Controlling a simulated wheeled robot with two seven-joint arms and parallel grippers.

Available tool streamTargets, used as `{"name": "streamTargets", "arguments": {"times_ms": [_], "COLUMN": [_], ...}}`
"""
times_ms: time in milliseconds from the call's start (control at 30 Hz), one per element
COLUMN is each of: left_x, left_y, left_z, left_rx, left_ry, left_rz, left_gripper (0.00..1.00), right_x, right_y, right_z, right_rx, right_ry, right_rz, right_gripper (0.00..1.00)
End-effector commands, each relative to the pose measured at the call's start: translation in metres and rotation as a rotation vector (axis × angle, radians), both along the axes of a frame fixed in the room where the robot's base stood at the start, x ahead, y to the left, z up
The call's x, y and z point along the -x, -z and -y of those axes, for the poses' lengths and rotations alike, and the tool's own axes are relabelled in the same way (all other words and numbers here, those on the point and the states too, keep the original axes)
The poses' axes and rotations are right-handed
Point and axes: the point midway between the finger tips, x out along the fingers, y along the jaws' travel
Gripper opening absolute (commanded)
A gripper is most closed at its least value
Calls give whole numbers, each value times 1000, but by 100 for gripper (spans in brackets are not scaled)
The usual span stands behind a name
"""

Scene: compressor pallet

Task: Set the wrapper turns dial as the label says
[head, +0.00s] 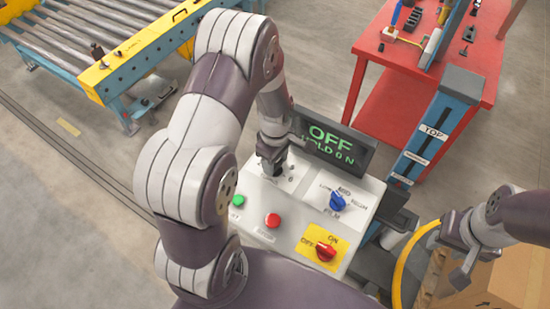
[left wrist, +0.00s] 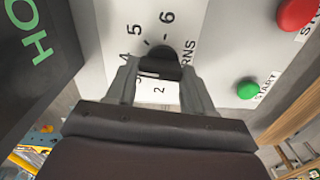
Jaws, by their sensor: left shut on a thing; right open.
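The wrapper turns dial (left wrist: 162,60) is a dark knob on the white control panel (head: 262,200). In the left wrist view the printed numbers 2, 4, 5 and 6 show around it, with part of the word TURNS. My left gripper (left wrist: 158,72) is shut on the knob, one finger on each side. In the head view my left gripper (head: 272,160) comes down on the panel's upper left and mostly hides the dial. I cannot tell which number the knob points to. My right gripper (head: 456,252) is open and empty at the right. No label giving the turns is readable.
The panel also bears a green button (head: 239,200), a red button (head: 273,220), a blue knob (head: 337,202) and a red switch (head: 326,250). The display (head: 333,145) behind reads OFF, HOLD ON. A carton (head: 520,278) stands below my right gripper; a red table (head: 400,110) stands behind.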

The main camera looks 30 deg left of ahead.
Motion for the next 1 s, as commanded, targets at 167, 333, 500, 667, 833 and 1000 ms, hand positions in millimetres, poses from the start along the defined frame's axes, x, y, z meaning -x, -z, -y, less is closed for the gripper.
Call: {"name": "streamTargets", "arguments": {"times_ms": [167,333,500,667,833,1000], "left_x": [0,-1,-1,-1,-1,-1], "left_y": [-1,-1,-1,-1,-1,-1], "left_z": [0,0,0,0,0,0], "left_rx": [0,0,0,0,0,0], "left_ry": [-59,-87,-95,-95,-94,-94], "left_rz": [1,2,2,3,3,2], "left_gripper": [22,22,22,22,72,78], "right_x": [0,0,0,0,0,0], "right_y": [-1,-1,-1,-1,-1,-1], "right_z": [0,0,0,0,0,0], "right_rx": [0,0,0,0,0,0], "right_ry": [0,0,0,0,0,0], "right_rz": [0,0,0,0,0,0], "right_gripper": [43,43,43,43,43,43]}}
